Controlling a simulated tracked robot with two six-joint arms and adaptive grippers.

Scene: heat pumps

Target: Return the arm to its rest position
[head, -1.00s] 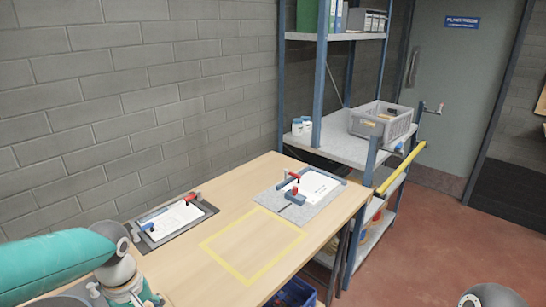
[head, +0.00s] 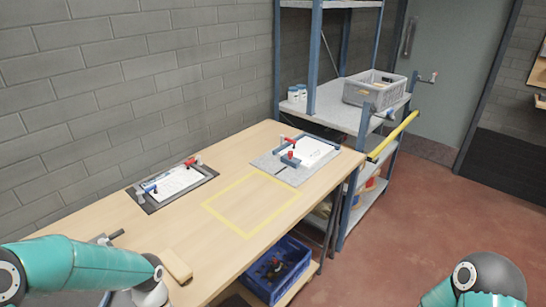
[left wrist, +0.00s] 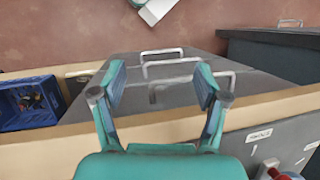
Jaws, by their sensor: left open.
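My left arm (head: 75,268) comes in at the lower left of the head view, bent over the near end of the wooden table (head: 190,240). Its gripper is not clearly visible there. In the left wrist view my left gripper (left wrist: 160,85) is open, its two teal fingers apart with nothing between them. Beyond the fingers is a dark grey surface with several metal handles (left wrist: 165,60), apparently apart from the fingers. My right arm (head: 485,280) shows only as a rounded teal and grey part at the lower right of the head view. Its gripper is out of view.
Two clipboard-like fixtures with papers, one left (head: 172,185) and one right (head: 297,158), lie on the table beside a yellow taped outline (head: 250,232). A blue crate (head: 277,270) is below. A shelf rack (head: 345,120) stands behind. Red floor (head: 420,220) is clear at right.

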